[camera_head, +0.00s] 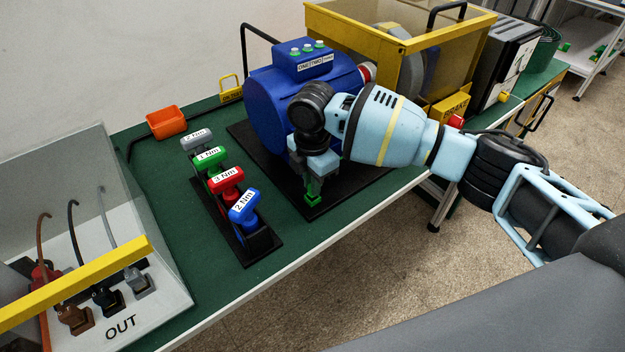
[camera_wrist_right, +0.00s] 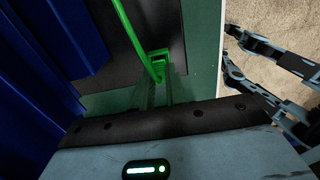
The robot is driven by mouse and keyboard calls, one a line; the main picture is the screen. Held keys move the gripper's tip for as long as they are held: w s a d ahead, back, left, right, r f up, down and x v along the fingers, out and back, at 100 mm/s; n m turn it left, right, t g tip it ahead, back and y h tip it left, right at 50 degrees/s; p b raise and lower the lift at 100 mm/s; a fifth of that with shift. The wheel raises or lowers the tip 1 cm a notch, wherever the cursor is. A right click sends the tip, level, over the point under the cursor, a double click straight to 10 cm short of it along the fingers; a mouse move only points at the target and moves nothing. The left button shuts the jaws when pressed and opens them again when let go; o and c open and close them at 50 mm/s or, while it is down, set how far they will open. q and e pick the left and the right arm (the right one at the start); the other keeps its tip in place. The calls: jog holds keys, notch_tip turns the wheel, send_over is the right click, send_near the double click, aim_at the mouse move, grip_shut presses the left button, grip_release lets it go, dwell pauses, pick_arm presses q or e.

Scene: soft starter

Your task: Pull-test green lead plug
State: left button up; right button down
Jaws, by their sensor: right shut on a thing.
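The green lead plug (camera_head: 313,190) sits between the fingertips of my right gripper (camera_head: 316,172), low beside the blue motor housing (camera_head: 275,110). In the right wrist view the plug (camera_wrist_right: 160,62) shows as a green piece at the fingertips, with the green lead (camera_wrist_right: 128,30) curving up and left from it. My right gripper (camera_wrist_right: 156,90) is shut on it. Whether the plug is seated in a socket is hidden. My left gripper (camera_wrist_right: 268,68) shows only at the right edge of the wrist view, over the floor, with its two fingers apart and nothing between them.
A black rack (camera_head: 262,245) holds grey, green, red and blue torque drivers. A clear-sided OUT box (camera_head: 165,300) with brown, black and grey leads stands at left. An orange bin (camera_head: 166,122) and a yellow-framed guard (camera_head: 335,22) stand behind. The green tabletop (camera_head: 215,300) is bare near its front edge.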

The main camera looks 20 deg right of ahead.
jog(key=c, duration=1.3)
grip_release()
jog(key=shift+c, duration=0.2)
notch_tip(320, 180, up, 8)
jog(key=shift+f, duration=0.1)
jog(key=shift+f, duration=0.1)
